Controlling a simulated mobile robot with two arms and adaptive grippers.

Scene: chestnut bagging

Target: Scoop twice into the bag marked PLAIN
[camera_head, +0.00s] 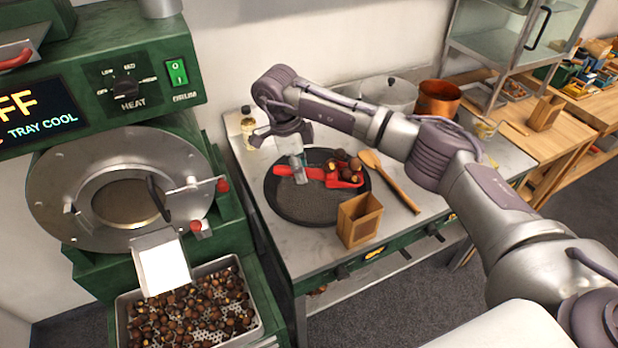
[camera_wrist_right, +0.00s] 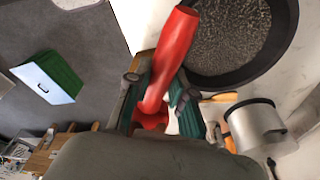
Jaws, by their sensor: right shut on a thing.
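My right gripper (camera_head: 299,170) is shut on the handle of a red scoop (camera_head: 345,178), above or at the dark round pan (camera_head: 290,211) on the metal worktop. Several chestnuts (camera_head: 343,162) lie in and around the scoop's bowl. The red handle (camera_wrist_right: 173,52) shows between the fingers in the right wrist view. A brown open-topped container, perhaps a bag, (camera_head: 360,222) stands at the pan's front right. A similar one (camera_head: 545,113) stands on the wooden table at the right. I read no PLAIN mark on either. My left gripper is not in view.
A perforated metal tray (camera_head: 262,318) of chestnuts sits below the green roaster (camera_head: 120,195) at the left. A wooden spoon (camera_head: 399,187) lies right of the pan. A copper pot (camera_head: 438,98), a steel pot (camera_head: 388,92) and a bottle (camera_head: 248,128) stand at the back.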

